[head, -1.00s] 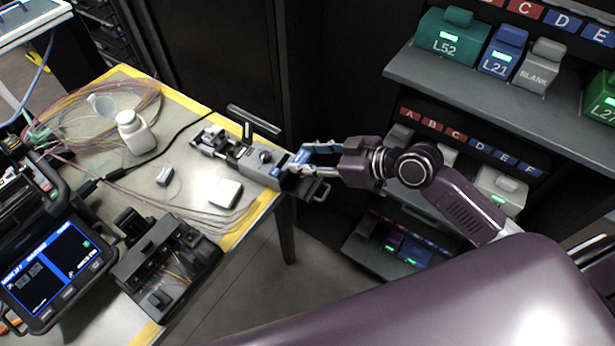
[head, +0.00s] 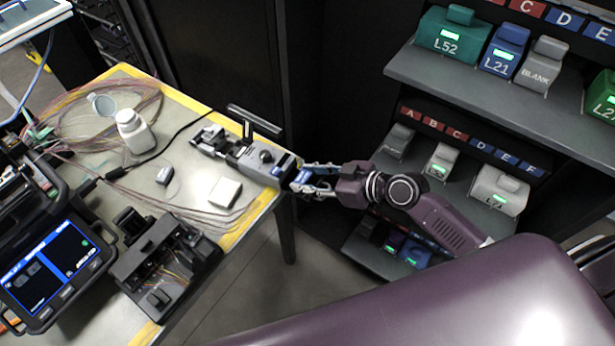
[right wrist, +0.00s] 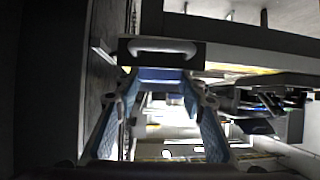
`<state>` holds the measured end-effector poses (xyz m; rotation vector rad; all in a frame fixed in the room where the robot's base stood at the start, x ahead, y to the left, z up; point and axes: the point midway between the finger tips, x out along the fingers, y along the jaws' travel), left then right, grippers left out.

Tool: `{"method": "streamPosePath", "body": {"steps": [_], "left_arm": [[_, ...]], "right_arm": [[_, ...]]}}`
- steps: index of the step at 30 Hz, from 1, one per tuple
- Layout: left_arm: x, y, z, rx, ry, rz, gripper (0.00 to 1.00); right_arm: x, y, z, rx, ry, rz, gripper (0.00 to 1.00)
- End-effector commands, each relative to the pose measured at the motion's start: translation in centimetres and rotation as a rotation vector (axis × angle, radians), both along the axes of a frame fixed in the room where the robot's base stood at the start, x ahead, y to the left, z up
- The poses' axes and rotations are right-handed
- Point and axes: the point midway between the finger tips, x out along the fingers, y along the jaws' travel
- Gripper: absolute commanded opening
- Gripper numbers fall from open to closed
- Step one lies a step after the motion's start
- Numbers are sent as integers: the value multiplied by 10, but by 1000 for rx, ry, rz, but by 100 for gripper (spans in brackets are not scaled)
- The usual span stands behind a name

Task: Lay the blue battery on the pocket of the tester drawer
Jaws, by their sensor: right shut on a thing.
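The tester (head: 256,167) is a grey box at the right corner of the table in the head view. Its drawer sticks out toward my right gripper, which largely covers it there. In the right wrist view the dark drawer front with a pale handle (right wrist: 165,47) shows just beyond the fingertips. My right gripper (head: 299,178) is shut on the blue battery (head: 303,177) over the drawer. The battery also shows as a blue bar between the fingertips in the right wrist view (right wrist: 161,75). The pocket is hidden, so I cannot tell whether the battery touches it. My left gripper is not in view.
A splicer with a lit screen (head: 52,268) and a black open-topped unit (head: 165,268) stand on the table. A shelf rack (head: 470,90) with labelled boxes stands at the right.

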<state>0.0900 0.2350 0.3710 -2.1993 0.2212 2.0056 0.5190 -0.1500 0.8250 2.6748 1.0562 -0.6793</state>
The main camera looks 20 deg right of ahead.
Motion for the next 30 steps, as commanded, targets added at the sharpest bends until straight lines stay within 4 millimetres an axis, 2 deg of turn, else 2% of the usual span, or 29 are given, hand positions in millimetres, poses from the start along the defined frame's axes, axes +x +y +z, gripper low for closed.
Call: {"method": "streamPosePath", "body": {"steps": [13, 14, 18, 26, 30], "left_arm": [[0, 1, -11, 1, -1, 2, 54], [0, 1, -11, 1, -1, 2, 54], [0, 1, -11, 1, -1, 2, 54], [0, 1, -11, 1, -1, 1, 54], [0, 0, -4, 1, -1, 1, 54]], "right_arm": [[0, 0, -10, 1, -1, 0, 11], [0, 0, -10, 0, 0, 0, 39], [0, 0, -10, 0, 0, 0, 54], [0, 0, -10, 0, 0, 0, 54], [0, 0, -3, 1, 1, 0, 54]]}}
